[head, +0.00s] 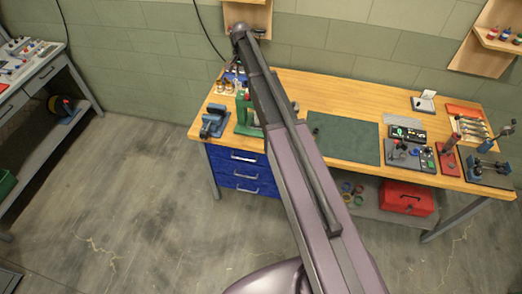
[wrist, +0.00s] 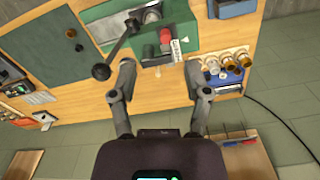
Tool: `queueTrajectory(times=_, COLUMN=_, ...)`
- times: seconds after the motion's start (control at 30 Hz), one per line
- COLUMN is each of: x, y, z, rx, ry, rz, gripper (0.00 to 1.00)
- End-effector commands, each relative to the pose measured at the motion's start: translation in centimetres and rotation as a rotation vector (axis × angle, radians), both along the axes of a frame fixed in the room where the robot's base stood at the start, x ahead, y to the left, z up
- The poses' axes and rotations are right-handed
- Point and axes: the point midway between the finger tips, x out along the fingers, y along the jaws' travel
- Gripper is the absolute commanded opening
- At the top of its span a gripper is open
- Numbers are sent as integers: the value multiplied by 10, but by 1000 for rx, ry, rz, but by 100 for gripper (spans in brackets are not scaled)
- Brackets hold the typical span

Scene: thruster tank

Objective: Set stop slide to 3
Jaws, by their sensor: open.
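A green bench machine (wrist: 188,30) fills the top middle of the wrist view. It has a dark lever ending in a black ball (wrist: 101,72). On its near side are a red knob (wrist: 165,37) and a small white marked plate (wrist: 175,50), too small to read; I cannot tell for certain which part is the stop slide. My gripper (wrist: 160,71) is open and empty, its fingers apart on either side just short of the red knob and plate. In the head view the green machine (head: 241,118) shows beside my arm, which hides part of it; my gripper cannot be made out there.
Brass-coloured pieces in a blue holder (wrist: 228,78) stand right of the gripper. A blue vise (head: 214,122) is left of the machine. Further right are a control box (head: 402,155) and hand tools.

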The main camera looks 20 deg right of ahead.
Motion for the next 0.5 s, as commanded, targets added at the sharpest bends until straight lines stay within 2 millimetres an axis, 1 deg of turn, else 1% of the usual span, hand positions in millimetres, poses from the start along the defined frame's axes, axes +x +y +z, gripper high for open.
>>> queueTrajectory(times=0.03, x=0, y=0, z=5, rx=0, ry=0, rz=0, gripper=62)
queueTrajectory(times=0.13, x=0, y=0, z=10, rx=0, ry=0, rz=0, gripper=62)
queueTrajectory(times=0.2, x=-9, y=0, z=0, rx=0, ry=0, rz=12, gripper=62)
queueTrajectory(times=0.37, x=-21, y=0, z=-8, rx=0, ry=0, rz=39, gripper=62)
queueTrajectory(times=0.5, x=-36, y=0, z=-18, rx=0, ry=0, rz=68, gripper=62)
